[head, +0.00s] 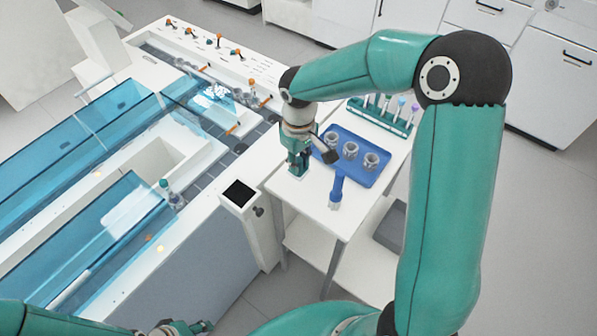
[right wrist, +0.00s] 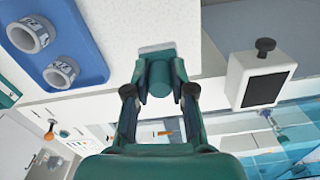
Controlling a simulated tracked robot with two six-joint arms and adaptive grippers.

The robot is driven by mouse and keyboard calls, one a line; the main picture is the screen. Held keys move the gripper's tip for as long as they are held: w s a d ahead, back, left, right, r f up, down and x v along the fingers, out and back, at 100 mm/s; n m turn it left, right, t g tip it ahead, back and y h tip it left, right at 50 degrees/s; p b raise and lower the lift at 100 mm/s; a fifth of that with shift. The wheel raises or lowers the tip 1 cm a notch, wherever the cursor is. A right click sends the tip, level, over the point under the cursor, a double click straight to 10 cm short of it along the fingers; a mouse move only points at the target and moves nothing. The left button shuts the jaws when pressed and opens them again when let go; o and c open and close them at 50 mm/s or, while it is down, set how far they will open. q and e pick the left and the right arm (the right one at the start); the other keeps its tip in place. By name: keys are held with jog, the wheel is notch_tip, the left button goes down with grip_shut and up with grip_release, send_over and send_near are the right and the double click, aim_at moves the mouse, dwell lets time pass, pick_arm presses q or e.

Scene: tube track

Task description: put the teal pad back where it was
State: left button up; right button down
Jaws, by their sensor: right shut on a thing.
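My right gripper (head: 298,168) points down over the near left part of the white side table. It is shut on the teal pad, whose teal grip (right wrist: 160,78) shows between the two fingers in the right wrist view. A pale grey textured patch (right wrist: 157,48) shows just beyond the grip; it looks like the pad's underside part at the table top, but I cannot tell whether it touches. In the head view my fingers mostly hide the pad. My left gripper (head: 185,327) shows only partly at the bottom edge, and its jaws are unclear.
A blue tray (head: 382,152) with grey ring-shaped parts lies right of my right gripper. A blue-handled tool (head: 337,190) lies in front of it. A rack of capped tubes (head: 381,115) stands behind. A white post with a black screen (head: 239,193) stands left, beside the covered track.

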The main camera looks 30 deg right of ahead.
aim_at(299, 160)
jog(key=shift+f, duration=2.2)
jog(key=shift+f, duration=0.2)
jog(key=c, duration=1)
grip_release()
jog(key=shift+r, duration=0.15)
jog(key=shift+r, duration=0.15)
notch_tip(299, 160, up, 12)
jog(key=shift+f, duration=0.1)
